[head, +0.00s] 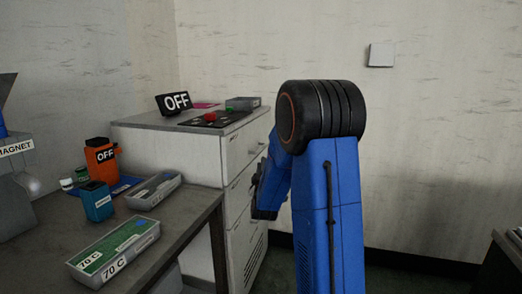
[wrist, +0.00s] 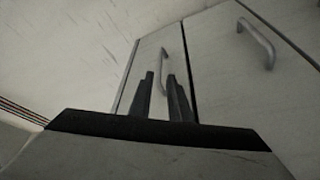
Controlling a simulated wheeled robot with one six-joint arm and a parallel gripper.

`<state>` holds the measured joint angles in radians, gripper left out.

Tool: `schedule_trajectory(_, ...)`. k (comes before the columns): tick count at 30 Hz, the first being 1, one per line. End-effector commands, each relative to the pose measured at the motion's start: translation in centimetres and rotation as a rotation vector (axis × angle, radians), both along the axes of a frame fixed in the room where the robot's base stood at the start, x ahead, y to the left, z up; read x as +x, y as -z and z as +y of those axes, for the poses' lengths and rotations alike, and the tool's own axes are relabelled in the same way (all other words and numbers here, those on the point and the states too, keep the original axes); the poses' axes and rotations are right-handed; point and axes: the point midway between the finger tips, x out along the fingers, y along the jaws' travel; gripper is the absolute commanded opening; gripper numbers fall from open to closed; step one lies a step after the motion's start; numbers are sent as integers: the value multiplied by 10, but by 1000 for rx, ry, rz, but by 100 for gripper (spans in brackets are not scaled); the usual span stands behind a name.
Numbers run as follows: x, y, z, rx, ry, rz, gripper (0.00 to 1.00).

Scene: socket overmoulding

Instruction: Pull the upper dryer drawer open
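The dryer (head: 165,150) is a pale cabinet with stacked drawers. Its upper drawer (head: 240,150) looks shut, flush with the front, and has a bar handle (head: 258,147). My gripper (head: 256,182) is in front of the drawer fronts, partly hidden behind my blue arm. In the wrist view, which looks rolled onto its side, my two dark fingers (wrist: 165,98) are apart with nothing between them. The upper handle (wrist: 163,70) shows just beyond the fingertips, roughly in line with the gap. Contact is not visible. A lower drawer's handle (wrist: 257,42) is to the right.
A black OFF sign (head: 174,102), a red button (head: 210,116) and a grey box (head: 243,103) are on the dryer top. A table (head: 190,212) at left holds a 70 C tray (head: 115,250) and other containers. Another dark surface (head: 508,250) stands at far right.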

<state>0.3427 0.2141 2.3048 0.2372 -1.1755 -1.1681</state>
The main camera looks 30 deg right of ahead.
Motion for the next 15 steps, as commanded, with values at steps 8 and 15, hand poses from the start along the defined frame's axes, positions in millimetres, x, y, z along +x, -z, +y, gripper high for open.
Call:
schedule_trajectory(8,42,-10,-26,0,-1,0,17)
schedule_trajectory(15,77,-19,-49,0,0,-1,17)
